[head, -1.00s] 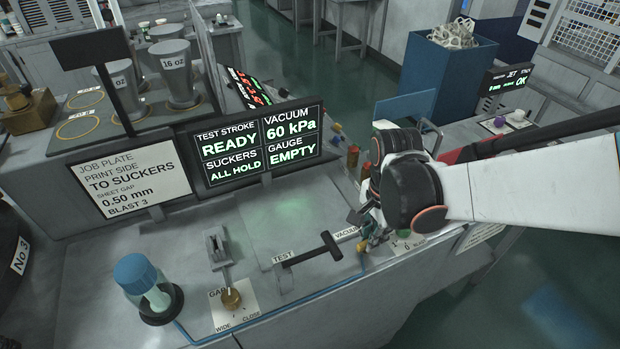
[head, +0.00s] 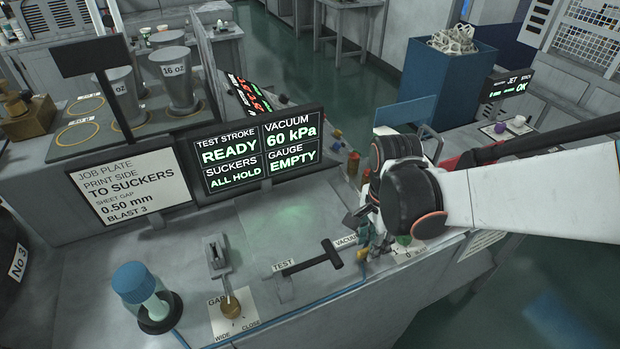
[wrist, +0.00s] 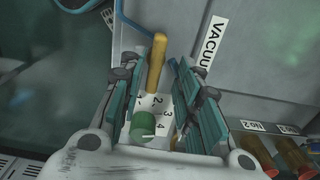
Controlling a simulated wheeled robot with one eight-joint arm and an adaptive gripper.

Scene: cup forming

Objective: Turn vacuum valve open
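The vacuum valve's brass-yellow handle (wrist: 156,62) stands beside the VACUUM label (wrist: 213,42) in the wrist view. In the head view, the handle (head: 362,254) shows just below my gripper (head: 366,226). In the wrist view, my gripper (wrist: 154,75) is open, with one teal-padded finger on each side of the handle. The valve's base is partly hidden.
The black TEST lever (head: 315,258) lies just left of the valve. The brass gap lever (head: 230,305) and blue-capped jar (head: 142,285) stand farther left. The display (head: 250,150) reads VACUUM 60 kPa, READY. Red-topped brass cylinders (wrist: 298,157) stand right of my fingers in the wrist view.

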